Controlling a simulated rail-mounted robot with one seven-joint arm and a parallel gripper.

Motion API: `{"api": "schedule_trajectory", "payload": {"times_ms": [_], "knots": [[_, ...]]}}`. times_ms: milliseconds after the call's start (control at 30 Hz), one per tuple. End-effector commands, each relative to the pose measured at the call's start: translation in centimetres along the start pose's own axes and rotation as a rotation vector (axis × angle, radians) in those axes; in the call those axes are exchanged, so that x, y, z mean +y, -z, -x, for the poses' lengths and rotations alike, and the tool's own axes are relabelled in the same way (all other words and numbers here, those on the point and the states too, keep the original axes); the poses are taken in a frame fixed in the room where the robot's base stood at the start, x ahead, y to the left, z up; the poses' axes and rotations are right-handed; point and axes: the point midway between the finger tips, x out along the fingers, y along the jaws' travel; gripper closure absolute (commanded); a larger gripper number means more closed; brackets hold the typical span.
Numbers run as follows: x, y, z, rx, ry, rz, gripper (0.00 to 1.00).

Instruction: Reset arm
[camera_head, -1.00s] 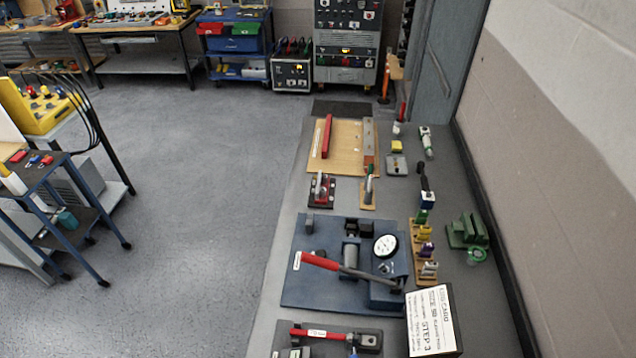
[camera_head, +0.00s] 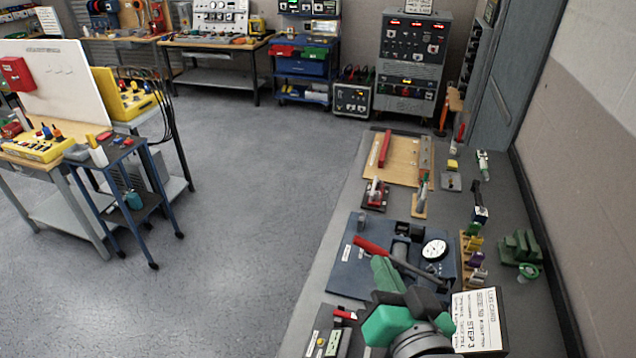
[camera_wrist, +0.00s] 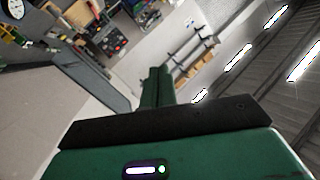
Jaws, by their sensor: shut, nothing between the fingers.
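My gripper (camera_head: 382,268) shows in the head view at the lower right, green and black, in front of the near part of the long grey bench (camera_head: 312,290). It is shut and holds nothing. In the wrist view the green fingers of my gripper (camera_wrist: 155,88) are together and point out into the room, with only air around them.
The white STEP 3 card (camera_head: 480,320) stands just right of my gripper. The wall (camera_head: 565,170) bounds the right side. The floor (camera_head: 240,220) to the left is clear, up to a blue cart (camera_head: 115,160).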

Motion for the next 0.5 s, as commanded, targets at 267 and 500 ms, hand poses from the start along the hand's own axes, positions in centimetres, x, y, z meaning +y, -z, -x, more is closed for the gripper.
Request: {"api": "schedule_trajectory", "payload": {"times_ms": [267,500], "knots": [[-17.4,11.1,7.7,0.586,0.035,0.424,1.00],[-24.9,22.3,12.2,0.727,0.029,0.472,1.00]]}}
